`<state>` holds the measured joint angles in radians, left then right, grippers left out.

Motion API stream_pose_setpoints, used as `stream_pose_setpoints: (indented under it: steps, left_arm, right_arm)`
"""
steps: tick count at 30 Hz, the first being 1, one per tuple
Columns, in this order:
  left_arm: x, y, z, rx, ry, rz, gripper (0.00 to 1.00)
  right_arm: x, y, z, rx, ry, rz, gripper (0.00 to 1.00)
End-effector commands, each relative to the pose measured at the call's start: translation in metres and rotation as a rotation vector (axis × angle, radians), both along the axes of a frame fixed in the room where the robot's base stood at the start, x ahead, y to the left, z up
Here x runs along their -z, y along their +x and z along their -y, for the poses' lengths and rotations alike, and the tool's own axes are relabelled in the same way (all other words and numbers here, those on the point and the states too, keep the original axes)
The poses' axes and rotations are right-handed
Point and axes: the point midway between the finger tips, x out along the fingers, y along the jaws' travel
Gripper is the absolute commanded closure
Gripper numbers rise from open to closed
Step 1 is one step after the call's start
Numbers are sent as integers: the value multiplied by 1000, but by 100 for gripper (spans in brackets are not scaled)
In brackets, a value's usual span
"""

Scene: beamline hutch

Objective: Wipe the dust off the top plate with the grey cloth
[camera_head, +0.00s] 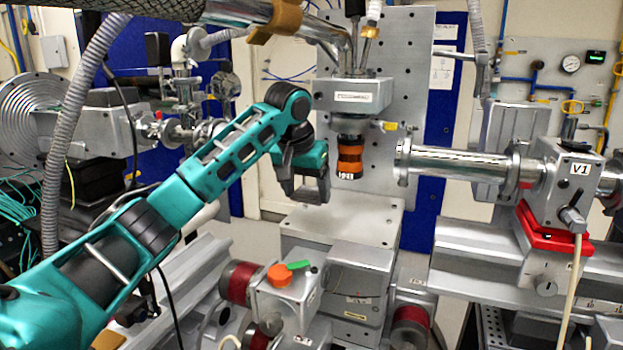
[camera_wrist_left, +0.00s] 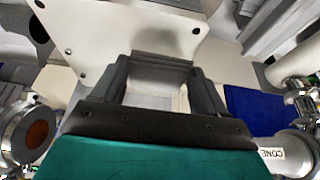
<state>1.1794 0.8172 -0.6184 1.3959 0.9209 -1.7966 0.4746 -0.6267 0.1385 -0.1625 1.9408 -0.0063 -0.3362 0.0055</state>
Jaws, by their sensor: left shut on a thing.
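The top plate (camera_head: 345,218) is a flat, pale grey metal surface on the stage block in the middle of the head view. I cannot make out dust on it. My left gripper (camera_head: 312,190) hangs just above its back left part, fingers pointing down. In the left wrist view, its fingers (camera_wrist_left: 160,85) are spaced apart with a grey piece between them, which I take for the grey cloth (camera_wrist_left: 160,72). The cloth is hard to tell apart in the head view, and I cannot tell whether it touches the plate. My right gripper is out of view.
A dark cylinder with orange bands (camera_head: 350,158) hangs over the plate's back, close right of my gripper. A steel beam pipe (camera_head: 460,162) ends to the right. A small block with an orange knob (camera_head: 280,275) stands in front. The plate's front looks clear.

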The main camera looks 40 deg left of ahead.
Motion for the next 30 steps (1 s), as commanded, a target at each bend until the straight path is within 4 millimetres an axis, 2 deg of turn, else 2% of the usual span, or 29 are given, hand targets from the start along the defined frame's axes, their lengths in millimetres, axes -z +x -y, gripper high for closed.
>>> stream_pose_setpoints:
  steps: [4, 9, 30]
  left_arm:
    - [-15, -2, -6, -2, 0, 2, 51]
    - [-22, -3, -9, -3, -1, 2, 51]
    - [-22, -3, -9, -2, -1, 1, 51]
  right_arm:
    - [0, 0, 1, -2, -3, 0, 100]
    - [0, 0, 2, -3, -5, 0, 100]
    - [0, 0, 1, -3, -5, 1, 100]
